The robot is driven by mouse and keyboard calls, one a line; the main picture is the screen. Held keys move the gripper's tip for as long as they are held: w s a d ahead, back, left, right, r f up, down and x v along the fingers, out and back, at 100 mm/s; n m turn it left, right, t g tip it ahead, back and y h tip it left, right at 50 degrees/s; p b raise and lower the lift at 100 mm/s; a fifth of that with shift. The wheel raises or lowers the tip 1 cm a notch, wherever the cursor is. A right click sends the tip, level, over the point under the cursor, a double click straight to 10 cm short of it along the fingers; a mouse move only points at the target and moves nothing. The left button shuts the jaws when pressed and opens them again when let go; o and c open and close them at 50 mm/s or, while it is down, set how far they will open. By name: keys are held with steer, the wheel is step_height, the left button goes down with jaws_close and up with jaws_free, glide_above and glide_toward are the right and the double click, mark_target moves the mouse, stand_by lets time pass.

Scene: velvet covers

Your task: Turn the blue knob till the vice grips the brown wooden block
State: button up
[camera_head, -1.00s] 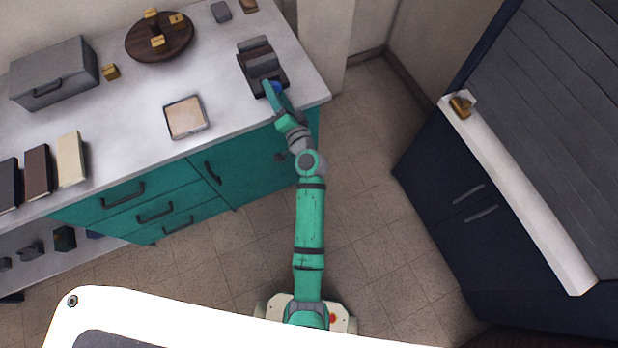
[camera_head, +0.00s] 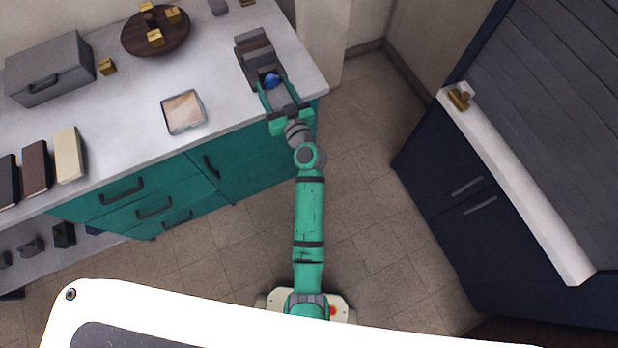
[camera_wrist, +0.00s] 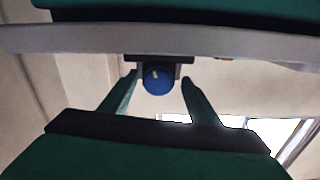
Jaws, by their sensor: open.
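The vice (camera_head: 258,62) stands near the right end of the white counter, dark grey with a brown wooden block (camera_head: 257,54) between its jaws. I cannot tell whether the jaws touch the block. The blue knob (camera_head: 271,81) is on the vice's near side. In the wrist view the round blue knob (camera_wrist: 158,79) shows a pale mark on its face. My gripper (camera_head: 273,86) is open, with one finger on each side of the knob. In the wrist view both fingers of my gripper (camera_wrist: 157,88) stand apart from the knob, with gaps on both sides.
On the counter (camera_head: 225,120) are a shallow square tray (camera_head: 184,112), a round dark board (camera_head: 130,40) with yellow blocks, a grey box (camera_head: 50,70) and several books (camera_head: 68,155). The counter's right end is close to the vice. Open floor (camera_head: 370,170) lies right of the counter.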

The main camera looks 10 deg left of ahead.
steer(key=shift+n, duration=0.5)
steer(key=shift+s+d, duration=0.25)
steer(key=shift+d, duration=0.1)
steer(key=s+d+f+m+h, duration=0.1)
steer(key=s+d+f+h, duration=0.1)
steer(key=s, duration=0.6)
steer(key=s+d+f+m+h, duration=0.2)
steer(key=s+d+f+h, duration=0.1)
steer(key=s+d, duration=0.4)
steer(key=s+d+f+m+h, duration=0.1)
steer(key=s+d, duration=0.4)
steer(key=s, duration=0.5)
step_height(320, 180, down, 3)
steer(key=shift+s+r+m+h, duration=0.2)
steer(key=shift+s+m+h, duration=0.2)
steer(key=shift+h, duration=0.4)
steer(key=shift+s, duration=0.1)
